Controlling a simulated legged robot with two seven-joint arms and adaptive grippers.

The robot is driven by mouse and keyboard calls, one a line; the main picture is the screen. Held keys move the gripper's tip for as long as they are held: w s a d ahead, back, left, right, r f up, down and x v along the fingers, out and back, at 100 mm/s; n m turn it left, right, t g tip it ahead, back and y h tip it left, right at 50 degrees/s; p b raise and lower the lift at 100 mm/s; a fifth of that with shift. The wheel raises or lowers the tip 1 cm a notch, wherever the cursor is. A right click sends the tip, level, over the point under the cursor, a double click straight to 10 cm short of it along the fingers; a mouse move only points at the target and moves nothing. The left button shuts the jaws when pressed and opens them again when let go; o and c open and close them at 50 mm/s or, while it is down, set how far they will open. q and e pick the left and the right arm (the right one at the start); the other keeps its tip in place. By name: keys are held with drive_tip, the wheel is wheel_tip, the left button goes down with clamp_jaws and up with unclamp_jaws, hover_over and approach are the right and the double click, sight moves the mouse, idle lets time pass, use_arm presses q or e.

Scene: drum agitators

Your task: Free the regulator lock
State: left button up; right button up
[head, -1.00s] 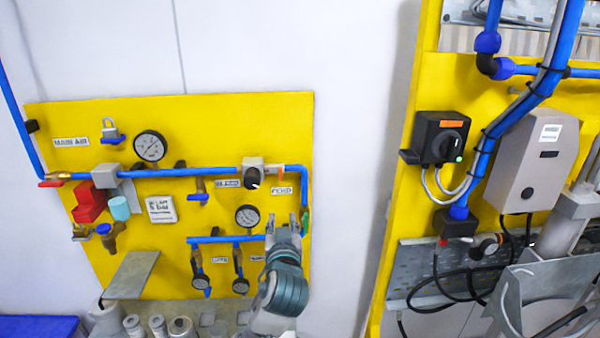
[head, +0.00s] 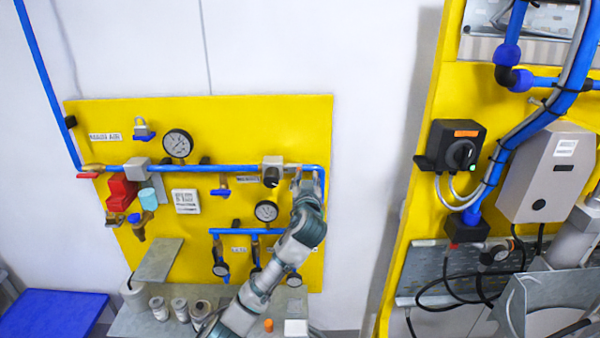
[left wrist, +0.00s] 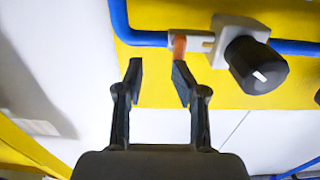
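The regulator (head: 272,163) is a pale block with a black knob (head: 271,178) on the blue pipe at the upper right of the left yellow panel. In the left wrist view the black knob (left wrist: 257,66) with a white mark sits right of my fingers. A pale bracket (left wrist: 203,43) with an orange piece (left wrist: 179,47) lies along the pipe beside it; I cannot tell for sure that this is the lock. My left gripper (head: 307,180) is just right of the regulator. In the wrist view its fingers (left wrist: 157,75) are apart and empty, the orange piece just beyond the right fingertip.
A gauge (head: 266,211) and a lower blue pipe (head: 235,231) are below the regulator. A padlock (head: 143,131) hangs at the panel's upper left. A grey shelf (head: 152,324) with several canisters is below. A second yellow panel with a switch box (head: 458,148) stands right, past white wall.

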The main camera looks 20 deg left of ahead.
use_arm(q)
drive_tip(key=w, duration=0.1)
drive_tip(key=w+d, duration=0.1)
drive_tip(key=shift+w+f, duration=0.35)
drive_tip(key=shift+f, duration=0.05)
drive_tip(key=a, duration=0.3)
drive_tip(key=shift+s+a+r, duration=0.1)
drive_tip(key=shift+s+a, duration=0.25)
drive_tip(key=shift+s, duration=0.05)
drive_tip(key=shift+s+a, duration=0.15)
drive_tip(key=shift+a, duration=0.5)
clamp_jaws()
drive_tip(key=shift+d, duration=0.1)
drive_tip(key=shift+d+n+b, duration=0.3)
drive_tip(key=shift+n+b, duration=0.4)
drive_tip(key=shift+n, duration=0.2)
drive_tip(key=shift+d+n+b, duration=0.3)
drive_tip(key=shift+n+b, duration=0.35)
drive_tip(key=shift+n, duration=0.25)
use_arm(e)
drive_tip(key=shift+w+a+f, duration=0.1)
drive_tip(key=shift+a+f, duration=0.05)
drive_tip(key=shift+f, duration=0.5)
drive_tip(key=shift+w+a+f, duration=0.1)
drive_tip(key=shift+f, duration=0.5)
